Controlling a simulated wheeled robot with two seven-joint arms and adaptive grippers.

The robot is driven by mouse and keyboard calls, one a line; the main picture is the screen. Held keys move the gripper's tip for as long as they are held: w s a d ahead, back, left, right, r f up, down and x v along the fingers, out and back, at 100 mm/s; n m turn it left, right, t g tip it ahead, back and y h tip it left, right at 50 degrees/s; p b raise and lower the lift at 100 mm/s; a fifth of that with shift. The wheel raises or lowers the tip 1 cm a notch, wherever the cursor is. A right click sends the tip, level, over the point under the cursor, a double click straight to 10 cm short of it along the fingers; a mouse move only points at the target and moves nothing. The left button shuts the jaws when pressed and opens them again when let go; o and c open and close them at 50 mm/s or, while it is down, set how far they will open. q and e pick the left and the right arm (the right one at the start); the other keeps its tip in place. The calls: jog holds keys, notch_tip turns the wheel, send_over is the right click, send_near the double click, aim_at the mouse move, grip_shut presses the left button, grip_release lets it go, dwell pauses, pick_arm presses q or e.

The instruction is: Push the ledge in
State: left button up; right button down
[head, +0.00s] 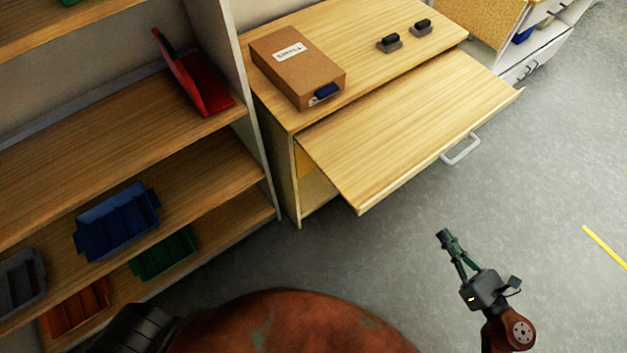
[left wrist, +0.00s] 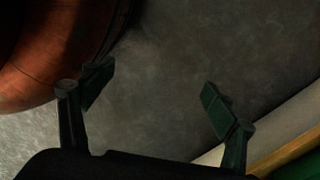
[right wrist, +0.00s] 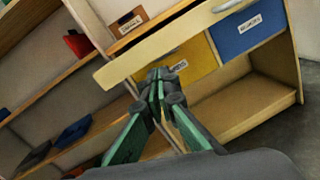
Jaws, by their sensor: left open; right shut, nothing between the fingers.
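The ledge (head: 400,135) is a light wooden pull-out board with a grey handle (head: 461,149) on its front edge. It sticks out from the wooden cabinet (head: 286,152) in the head view. In the right wrist view the ledge's front edge (right wrist: 150,62) and the handle (right wrist: 228,5) show above the fingers. My right gripper (head: 443,240) is shut and empty, below and in front of the ledge, apart from the handle in the head view. My left gripper (left wrist: 152,95) is open and empty in the left wrist view, above grey floor. It is not seen in the head view.
A cardboard box (head: 297,66) and two small dark objects stand on the cabinet top. A shelf unit (head: 110,125) with a red bin (head: 195,85) and a blue bin (head: 117,221) stands left. Yellow and blue bins (right wrist: 245,30) sit under the ledge. The floor at right is clear.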

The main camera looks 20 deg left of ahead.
jog(key=s+a+r+n+g+y+b, duration=0.1)
jog(key=s+a+n+g, duration=0.15)
jog(key=a+n, duration=0.2)
jog(key=b, duration=0.1)
send_near(387, 194)
jog(key=x, duration=0.5)
jog(key=shift+w+a+r, duration=0.1)
jog(key=shift+a+r, duration=0.15)
jog(key=shift+a, duration=0.15)
jog(key=shift+w+a, duration=0.3)
jog(key=shift+a, duration=0.15)
pick_arm(q)
jog(key=shift+w+d+r, duration=0.2)
jog(key=shift+w+r, duration=0.2)
jog(key=shift+w, duration=0.2)
jog(key=shift+w+d+r, duration=0.2)
jog(key=shift+w+r, duration=0.2)
jog(key=shift+w, duration=0.15)
jog(key=shift+s, duration=0.1)
